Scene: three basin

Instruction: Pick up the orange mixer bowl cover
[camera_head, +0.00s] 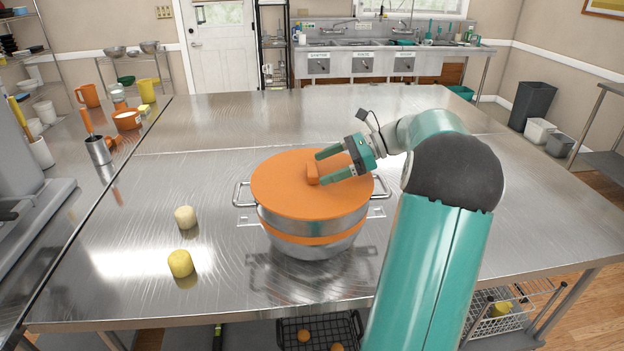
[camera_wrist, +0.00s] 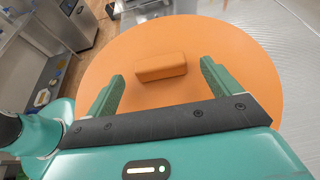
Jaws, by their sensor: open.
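The orange mixer bowl cover (camera_head: 285,187) is a flat round lid lying on a steel mixer bowl (camera_head: 318,245) with an orange band and side handles. A block-shaped orange handle (camera_head: 313,173) stands up from the cover's middle. The cover (camera_wrist: 235,75) fills much of the wrist view, with its handle (camera_wrist: 160,66) near the centre. My gripper (camera_head: 320,168) is open over the cover, its two green fingers spread to either side of the handle. In the wrist view the fingertips (camera_wrist: 162,72) reach towards the handle, with gaps on both sides. I cannot tell whether they touch the cover.
The bowl stands on a steel table (camera_head: 480,220). A cream ball-like item (camera_head: 185,217) and a yellow piece (camera_head: 181,263) lie left of it. An orange pitcher (camera_head: 88,95), a yellow cup (camera_head: 146,91) and a utensil holder (camera_head: 98,150) stand at the far left. The table behind the bowl is clear.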

